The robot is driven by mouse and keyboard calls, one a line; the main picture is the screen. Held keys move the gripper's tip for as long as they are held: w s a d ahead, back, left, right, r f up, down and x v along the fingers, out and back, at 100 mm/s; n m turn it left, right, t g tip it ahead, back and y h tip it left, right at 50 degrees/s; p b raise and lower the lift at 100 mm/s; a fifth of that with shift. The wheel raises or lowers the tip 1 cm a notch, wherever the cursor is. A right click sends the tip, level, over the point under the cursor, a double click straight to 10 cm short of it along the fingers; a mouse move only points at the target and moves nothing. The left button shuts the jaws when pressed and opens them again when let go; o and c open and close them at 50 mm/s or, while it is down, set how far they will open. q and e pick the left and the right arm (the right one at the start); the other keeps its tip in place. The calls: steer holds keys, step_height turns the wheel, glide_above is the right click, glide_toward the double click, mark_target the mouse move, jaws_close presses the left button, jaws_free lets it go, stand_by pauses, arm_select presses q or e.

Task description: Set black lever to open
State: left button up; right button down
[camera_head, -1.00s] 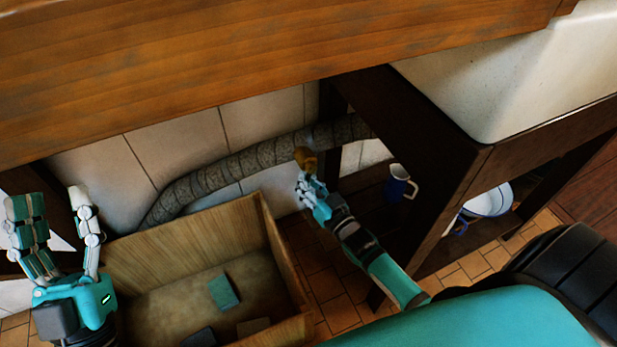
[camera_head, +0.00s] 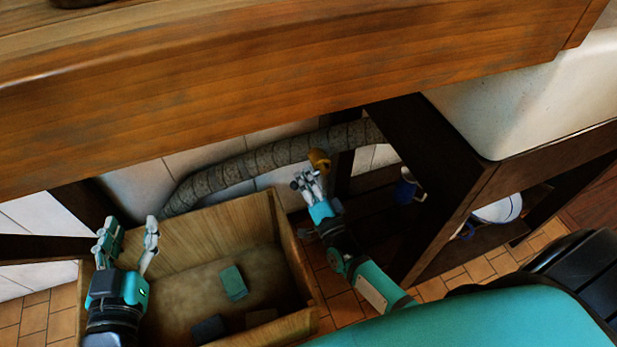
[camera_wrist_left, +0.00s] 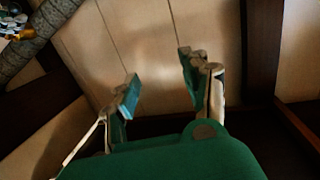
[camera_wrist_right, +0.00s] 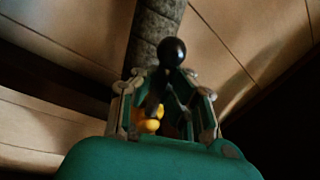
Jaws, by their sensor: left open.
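The black lever (camera_wrist_right: 172,52) shows in the right wrist view as a round black knob. A dark stem seems to run down from it toward a yellow fitting (camera_wrist_right: 150,122) by the grey wrapped pipe. My right gripper (camera_wrist_right: 165,92) has its fingers apart on either side of the stem, with the knob showing just beyond the tips. I cannot tell whether they touch it. In the head view, my right gripper (camera_head: 307,180) is just below the yellow fitting (camera_head: 319,160), and the lever cannot be made out. My left gripper (camera_head: 131,230) is open and empty at the wooden box's left side.
The grey wrapped pipe (camera_head: 245,165) runs along the tiled wall under the wooden counter (camera_head: 300,75). An open wooden box (camera_head: 284,250) holds several small blocks.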

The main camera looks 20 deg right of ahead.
arm_select(q)
steer(key=shift+s+a+f+g+y+p, duration=0.15)
steer(key=shift+s+a+f+g+y, duration=0.1)
steer(key=shift+f+g, duration=0.4)
steer(key=shift+s+a+f+g+y+p, duration=0.15)
steer(key=shift+s+f+g, duration=0.15)
steer(key=shift+f, duration=0.6)
arm_select(e)
steer(key=shift+s+a+r+m+h, duration=0.1)
steer(key=shift+r+m+h, duration=0.2)
steer(key=shift+m, duration=0.75)
steer(key=shift+s+a+r+m+h, duration=0.15)
steer(key=shift+m+h, duration=0.15)
steer(key=shift+m, duration=0.75)
steer(key=shift+d, duration=0.1)
steer(key=c, duration=1.6)
jaws_free()
steer(key=shift+r, duration=0.15)
steer(key=shift+o, duration=1.3)
steer(key=shift+r, duration=0.1)
steer(key=shift+w, duration=0.1)
arm_select(q)
steer(key=shift+d, duration=0.1)
arm_select(e)
steer(key=s+f, duration=0.2)
steer(key=s, duration=1)
steer(key=shift+a+f, duration=0.15)
steer(key=shift+a, duration=0.1)
